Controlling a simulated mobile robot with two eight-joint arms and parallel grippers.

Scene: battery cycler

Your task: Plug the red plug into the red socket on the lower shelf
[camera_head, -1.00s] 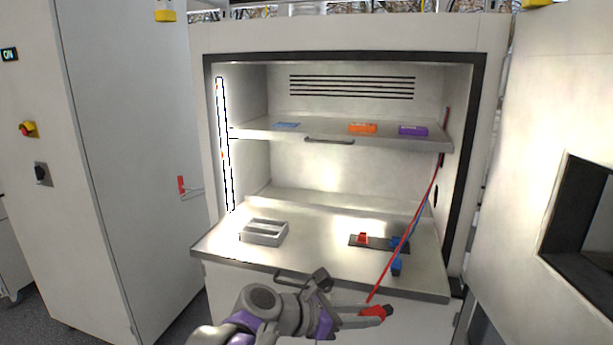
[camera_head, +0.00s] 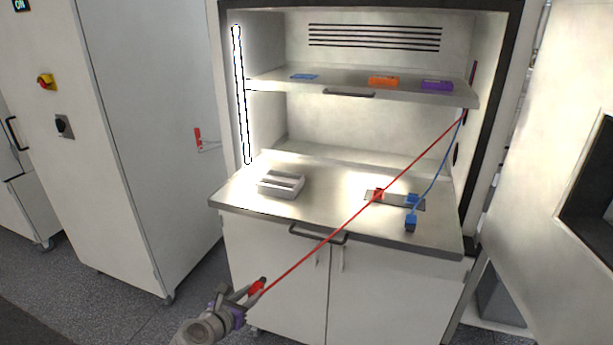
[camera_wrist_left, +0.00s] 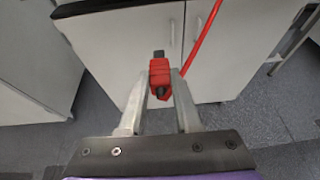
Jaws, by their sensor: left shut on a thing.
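My left gripper (camera_head: 246,291) is shut on the red plug (camera_head: 257,287), low in front of the cabinet doors and well below and left of the lower shelf (camera_head: 330,212). The left wrist view shows the red plug (camera_wrist_left: 160,76) between the two fingertips (camera_wrist_left: 160,90), with a dark tip pointing away. Its red cable (camera_head: 345,223) runs taut up to the cabinet's right inner wall. My right gripper is not in view.
A grey tray (camera_head: 281,192) stands at the shelf's left. Orange (camera_head: 383,81) and purple (camera_head: 437,85) blocks lie on the upper shelf. Open floor lies in front.

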